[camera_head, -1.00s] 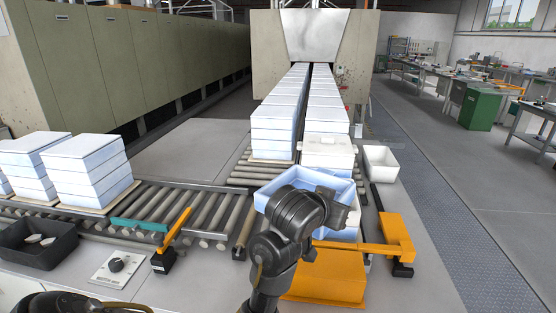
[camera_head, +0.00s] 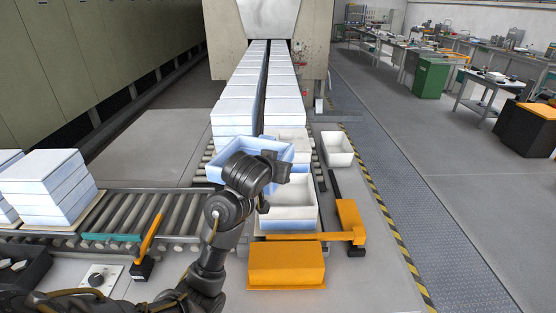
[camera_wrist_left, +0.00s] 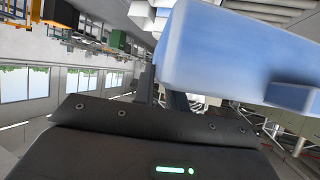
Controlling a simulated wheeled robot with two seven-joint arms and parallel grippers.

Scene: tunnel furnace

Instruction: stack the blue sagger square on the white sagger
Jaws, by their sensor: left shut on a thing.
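The blue sagger (camera_head: 228,158) is a square, open-topped tray held up above the roller conveyor. My left gripper (camera_head: 275,166) is shut on its near side. In the left wrist view the blue sagger (camera_wrist_left: 235,55) fills the upper right, close to the gripper; the fingertips are not clearly seen there. The white sagger (camera_head: 298,212) is open-topped and stands on the conveyor, below and to the right of the held sagger in the head view. My wrist and the blue sagger hide part of its left and far sides. My right gripper is not in view.
Stacked saggers (camera_head: 285,90) run in two rows into the furnace mouth. A small white bin (camera_head: 338,150) stands right of the line. An orange stop (camera_head: 349,220) and orange box (camera_head: 286,266) sit near the white sagger. Another stack (camera_head: 48,190) stands on the left rollers.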

